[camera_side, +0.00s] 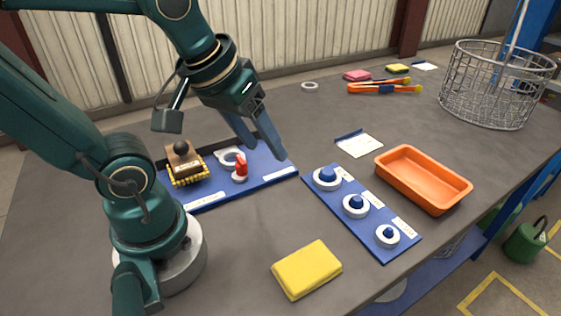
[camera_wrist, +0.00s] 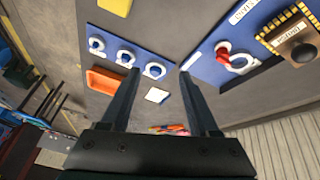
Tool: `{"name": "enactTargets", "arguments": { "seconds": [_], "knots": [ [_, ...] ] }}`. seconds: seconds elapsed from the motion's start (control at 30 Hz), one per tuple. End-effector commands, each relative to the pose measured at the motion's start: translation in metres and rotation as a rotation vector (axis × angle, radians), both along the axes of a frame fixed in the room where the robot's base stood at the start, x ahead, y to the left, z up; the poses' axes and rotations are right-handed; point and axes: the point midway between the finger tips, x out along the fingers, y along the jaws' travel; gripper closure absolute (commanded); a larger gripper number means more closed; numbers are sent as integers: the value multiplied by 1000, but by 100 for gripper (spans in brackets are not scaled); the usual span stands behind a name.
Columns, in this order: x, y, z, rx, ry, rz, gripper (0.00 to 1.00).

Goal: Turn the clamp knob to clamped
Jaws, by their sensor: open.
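A red knob (camera_side: 240,168) stands on a small white round base on a blue panel (camera_side: 278,172); it is the likely clamp knob, but the panel's small labels are too small to read. A white ring (camera_side: 230,155) sits just behind it. The knob also shows in the wrist view (camera_wrist: 222,56), right of my fingers. My gripper (camera_side: 263,148) is open and empty above the right part of this panel, apart from the knob. In the wrist view my gripper's (camera_wrist: 160,74) two fingers are spread, with nothing between them.
A brown block with a black ball knob (camera_side: 182,163) and striped edge stands on the panel's left. A second blue board (camera_side: 318,199) holds three blue pegs in white rings. An orange tray (camera_side: 422,180), yellow sponge (camera_side: 306,270) and wire basket (camera_side: 497,85) stand around it.

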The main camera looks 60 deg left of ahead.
Motion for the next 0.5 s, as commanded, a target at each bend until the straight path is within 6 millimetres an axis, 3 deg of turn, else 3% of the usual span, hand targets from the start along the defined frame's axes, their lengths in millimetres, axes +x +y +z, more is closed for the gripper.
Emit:
{"name": "enactTargets", "arguments": {
  "seconds": [0.27,0.5],
  "knots": [
    [31,62,-25,-122,174,491,38],
    [30,117,-62,-205,317,805,38]
  ]
}}
